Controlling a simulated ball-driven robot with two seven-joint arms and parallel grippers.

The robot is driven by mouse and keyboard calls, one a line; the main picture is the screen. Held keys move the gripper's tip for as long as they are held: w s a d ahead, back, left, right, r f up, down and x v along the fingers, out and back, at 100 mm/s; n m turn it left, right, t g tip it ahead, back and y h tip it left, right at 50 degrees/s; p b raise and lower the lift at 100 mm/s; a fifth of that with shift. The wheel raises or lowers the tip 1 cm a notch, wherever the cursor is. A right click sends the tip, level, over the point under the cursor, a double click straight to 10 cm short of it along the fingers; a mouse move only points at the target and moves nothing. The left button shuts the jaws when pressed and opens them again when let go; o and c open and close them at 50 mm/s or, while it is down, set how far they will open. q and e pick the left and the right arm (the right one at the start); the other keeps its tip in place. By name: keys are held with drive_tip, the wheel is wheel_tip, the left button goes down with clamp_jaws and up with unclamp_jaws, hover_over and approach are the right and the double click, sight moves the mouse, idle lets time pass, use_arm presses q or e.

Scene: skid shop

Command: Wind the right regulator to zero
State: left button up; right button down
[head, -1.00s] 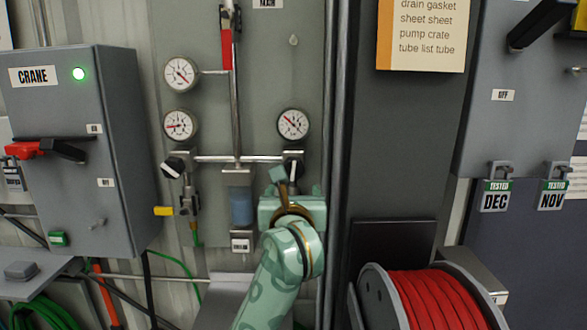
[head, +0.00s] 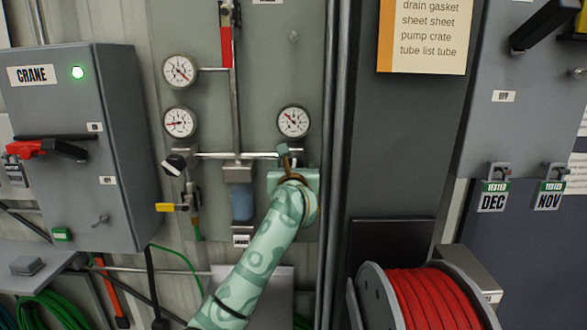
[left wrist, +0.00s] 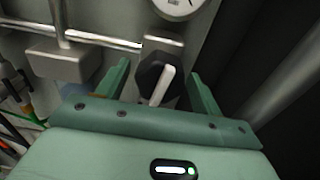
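The right regulator's knob (left wrist: 165,78) is black with a white bar across its face. It shows in the left wrist view, below a round gauge, between my left gripper's fingers. My left gripper (head: 291,160) is in front of the right regulator in the head view and hides most of it. The left wrist view shows this gripper open, one finger either side of the knob, with gaps visible. The right gauge (head: 293,121) is white-faced, its needle pointing to the upper left. My right gripper is not in view.
The left regulator (head: 174,164) has a similar black knob, with two gauges above it. A steel pipe (head: 230,156) joins both sides. A blue-bowled filter (head: 242,204) hangs between. A dark post (head: 400,160) stands close at right, above a red hose reel (head: 430,295).

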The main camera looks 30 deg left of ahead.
use_arm(q)
drive_tip(key=c, duration=0.8)
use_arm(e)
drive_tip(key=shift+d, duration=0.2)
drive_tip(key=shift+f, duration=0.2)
use_arm(q)
drive_tip(key=shift+f+b, duration=0.1)
drive_tip(key=shift+b, duration=0.25)
drive_tip(key=shift+f+n+b, duration=0.1)
drive_tip(key=shift+n+b, duration=0.5)
drive_tip(key=shift+b, duration=0.05)
drive_tip(key=n+b, duration=0.7)
drive_tip(key=b, duration=0.2)
drive_tip(key=n+b, duration=0.7)
drive_tip(key=b, duration=0.3)
drive_tip(key=shift+w+d, duration=0.15)
drive_tip(key=shift+d, duration=0.05)
drive_tip(key=shift+r+n+b, duration=0.2)
drive_tip(key=shift+n+b, duration=1.4)
drive_tip(key=shift+n, duration=0.5)
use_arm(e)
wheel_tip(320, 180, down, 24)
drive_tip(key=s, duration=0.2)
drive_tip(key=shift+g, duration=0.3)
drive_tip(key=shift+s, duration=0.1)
